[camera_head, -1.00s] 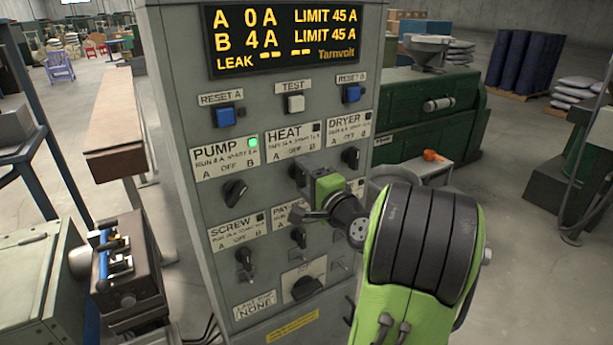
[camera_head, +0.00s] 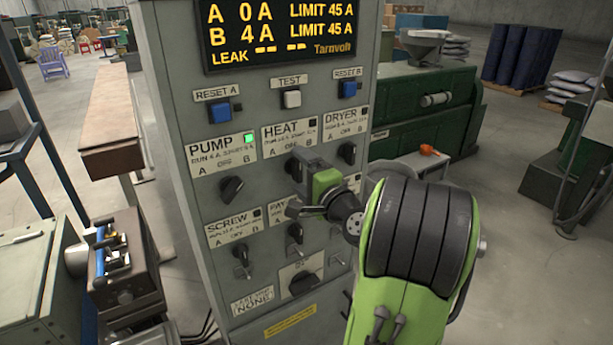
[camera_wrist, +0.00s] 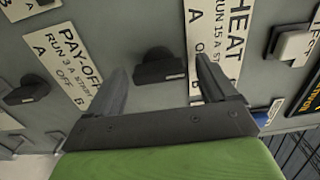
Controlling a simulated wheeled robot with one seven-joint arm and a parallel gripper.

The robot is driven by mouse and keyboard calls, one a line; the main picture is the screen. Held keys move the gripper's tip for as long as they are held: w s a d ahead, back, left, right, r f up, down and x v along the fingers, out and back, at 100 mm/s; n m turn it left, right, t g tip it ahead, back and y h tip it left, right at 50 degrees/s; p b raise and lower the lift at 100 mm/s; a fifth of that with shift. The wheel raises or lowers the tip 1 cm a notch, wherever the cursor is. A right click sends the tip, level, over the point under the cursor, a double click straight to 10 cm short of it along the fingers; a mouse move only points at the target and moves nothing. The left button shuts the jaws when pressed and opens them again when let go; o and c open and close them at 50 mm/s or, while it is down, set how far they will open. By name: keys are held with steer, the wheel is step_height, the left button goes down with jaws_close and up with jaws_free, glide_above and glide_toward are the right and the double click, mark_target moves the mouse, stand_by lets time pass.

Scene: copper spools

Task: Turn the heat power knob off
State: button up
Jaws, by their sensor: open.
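The heat knob (camera_wrist: 160,68) is a black rotary knob on the grey panel, beside the HEAT label (camera_wrist: 222,45) in the wrist view. My gripper (camera_wrist: 162,66) is open, with one finger on each side of the knob and visible gaps on both sides. Whether its fingertips reach the panel is unclear. In the head view, my gripper (camera_head: 297,184) is in front of the panel below the HEAT label (camera_head: 288,135) and largely hides the heat knob. The lamp on the HEAT label is dark. The knob's exact setting cannot be read.
The pump knob (camera_head: 232,189) is left of my gripper, under a lit green lamp. The dryer knob (camera_head: 347,152) is close on the right. The pay-off knob (camera_head: 295,233) and screw knob (camera_head: 240,254) are below. The display (camera_head: 280,35) reads A 0 A, B 4 A.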

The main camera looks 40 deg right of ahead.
steer(key=b+v, duration=1.3)
steer(key=v, duration=0.2)
steer(key=shift+s+b, duration=0.3)
steer(key=shift+b, duration=0.05)
